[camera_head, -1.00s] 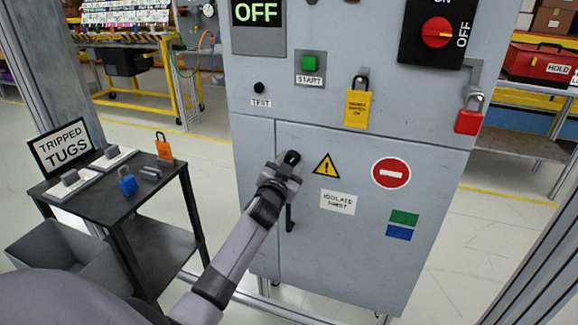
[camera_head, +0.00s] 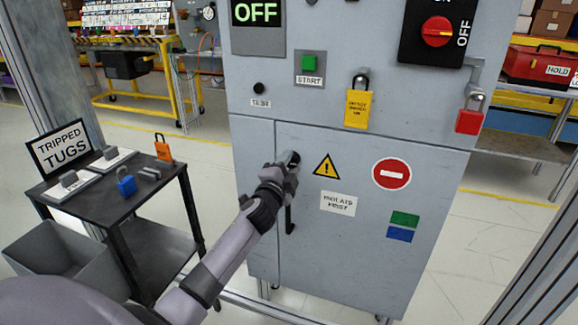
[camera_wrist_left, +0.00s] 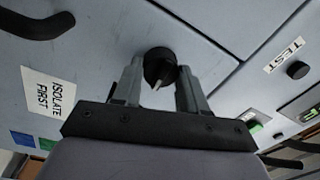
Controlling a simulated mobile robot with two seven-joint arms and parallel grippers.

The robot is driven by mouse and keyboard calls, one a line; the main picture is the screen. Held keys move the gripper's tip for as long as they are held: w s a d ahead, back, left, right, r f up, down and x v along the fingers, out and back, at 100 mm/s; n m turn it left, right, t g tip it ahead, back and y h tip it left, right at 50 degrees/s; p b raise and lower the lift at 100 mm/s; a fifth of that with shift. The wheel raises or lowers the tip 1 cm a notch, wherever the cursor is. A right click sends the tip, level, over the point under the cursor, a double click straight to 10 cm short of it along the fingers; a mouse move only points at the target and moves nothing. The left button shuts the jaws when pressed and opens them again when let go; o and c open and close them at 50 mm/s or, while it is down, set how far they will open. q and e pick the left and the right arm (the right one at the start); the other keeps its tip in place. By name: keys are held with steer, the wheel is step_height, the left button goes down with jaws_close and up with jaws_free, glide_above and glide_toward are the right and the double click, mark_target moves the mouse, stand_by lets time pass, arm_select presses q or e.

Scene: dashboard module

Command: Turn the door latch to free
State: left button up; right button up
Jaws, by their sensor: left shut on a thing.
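The door latch (camera_head: 294,157) is a small black round knob at the upper left of the grey cabinet's lower door (camera_head: 345,250). My left gripper (camera_head: 289,161) is at the latch and partly hides it in the head view. In the left wrist view, the latch (camera_wrist_left: 159,66) sits between the two fingertips of my left gripper (camera_wrist_left: 160,70), and a thin light tab or line shows on its face. The gripper is shut on the latch. The exact finger contact is hard to see. My right gripper is not in view.
A black door handle (camera_head: 289,217) hangs just below the latch, beside my left forearm. A red padlock (camera_head: 469,115) and a yellow tag (camera_head: 357,108) hang on the cabinet above. A dark cart (camera_head: 105,205) with padlocks stands at the left.

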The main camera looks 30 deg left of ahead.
arm_select(q)
steer(key=shift+a+m, duration=0.1)
steer(key=shift+m, duration=0.5)
steer(key=o, duration=1.1)
steer(key=shift+c, duration=0.2)
steer(key=shift+s, duration=0.1)
steer(key=shift+s+d+f, duration=0.1)
steer(key=shift+s+d, duration=0.1)
steer(key=shift+s, duration=0.4)
steer(key=shift+p+v, duration=0.3)
steer(key=shift+v, duration=2.6)
